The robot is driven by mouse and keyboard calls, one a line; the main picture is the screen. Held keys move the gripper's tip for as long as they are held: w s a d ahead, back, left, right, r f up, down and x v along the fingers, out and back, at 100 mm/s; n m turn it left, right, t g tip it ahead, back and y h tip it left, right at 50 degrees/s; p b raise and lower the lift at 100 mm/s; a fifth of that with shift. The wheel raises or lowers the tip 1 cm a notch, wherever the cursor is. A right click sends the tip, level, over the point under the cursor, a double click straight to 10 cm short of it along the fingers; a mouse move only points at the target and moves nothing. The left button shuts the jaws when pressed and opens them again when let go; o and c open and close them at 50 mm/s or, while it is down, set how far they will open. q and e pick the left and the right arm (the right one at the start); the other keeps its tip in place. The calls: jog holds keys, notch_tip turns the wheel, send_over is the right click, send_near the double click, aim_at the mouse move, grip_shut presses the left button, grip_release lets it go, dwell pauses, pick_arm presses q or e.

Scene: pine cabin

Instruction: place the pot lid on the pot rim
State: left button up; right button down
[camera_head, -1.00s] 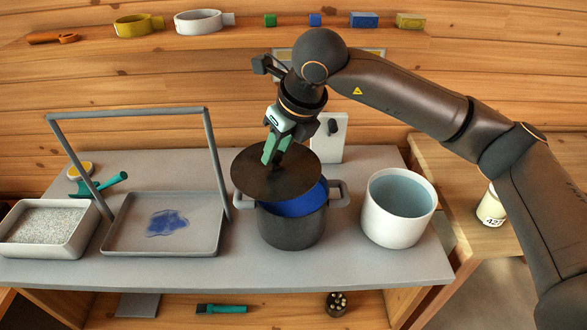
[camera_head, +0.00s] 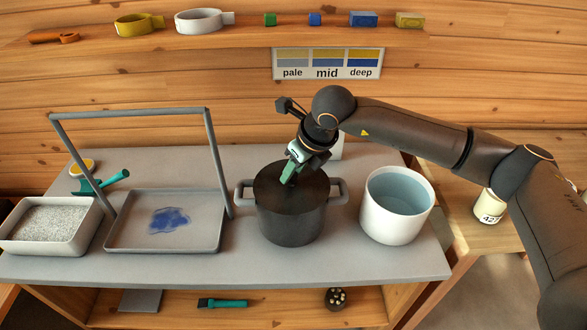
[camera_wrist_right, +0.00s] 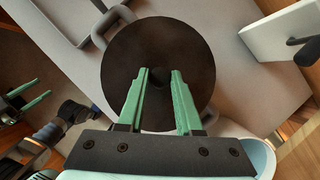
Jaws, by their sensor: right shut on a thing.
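The dark round pot lid (camera_head: 312,187) lies level over the dark pot (camera_head: 290,225) and covers its opening; it looks to be on the rim, with no gap visible. The blue inside of the pot is hidden. My right gripper (camera_head: 289,178) is shut on the lid's knob from above. In the right wrist view its green fingers (camera_wrist_right: 160,105) stand on both sides of the knob, with the lid (camera_wrist_right: 185,50) beneath. My left gripper (camera_wrist_right: 29,98) shows at the left of that view, open and empty, and is outside the head view.
A white tub (camera_head: 397,205) of bluish liquid stands right of the pot. A grey tray (camera_head: 125,238) with a tall frame and a blue puddle is at left, beside a bin of pale grains (camera_head: 50,245). A white board (camera_wrist_right: 285,30) stands behind the pot. The front counter strip is clear.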

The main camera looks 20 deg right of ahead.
jog(key=shift+f, duration=0.1)
jog(key=c, duration=0.6)
grip_release()
jog(key=shift+r, duration=0.2)
jog(key=v, duration=1.2)
jog(key=shift+b, duration=0.3)
